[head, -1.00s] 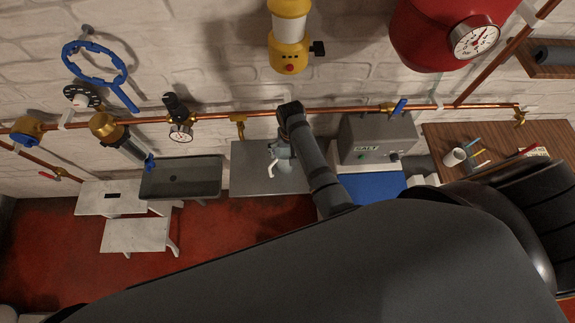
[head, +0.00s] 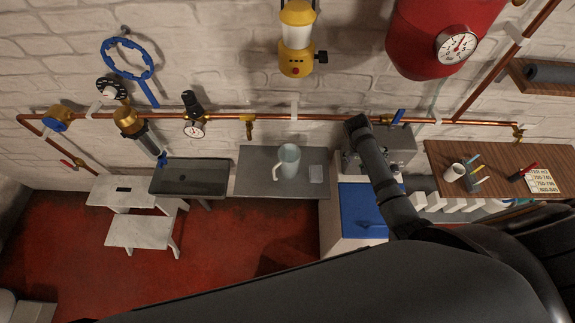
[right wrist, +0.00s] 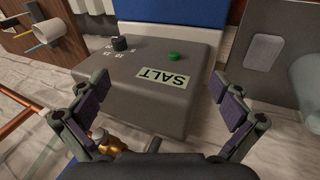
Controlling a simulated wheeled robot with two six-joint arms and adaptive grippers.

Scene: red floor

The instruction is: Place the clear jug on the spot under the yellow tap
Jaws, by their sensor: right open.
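The clear jug (head: 289,160) stands upright on the grey counter (head: 255,184), its handle toward the left. My left gripper is out of view.
A dark sink (head: 190,180) adjoins the counter's left side, with a white step stool (head: 138,231) beyond. A blue-lidded container (head: 362,212) is below the SALT box. A wooden shelf (head: 500,160) holds a cup and tools at right. The copper pipe (head: 330,117) runs along the wall.

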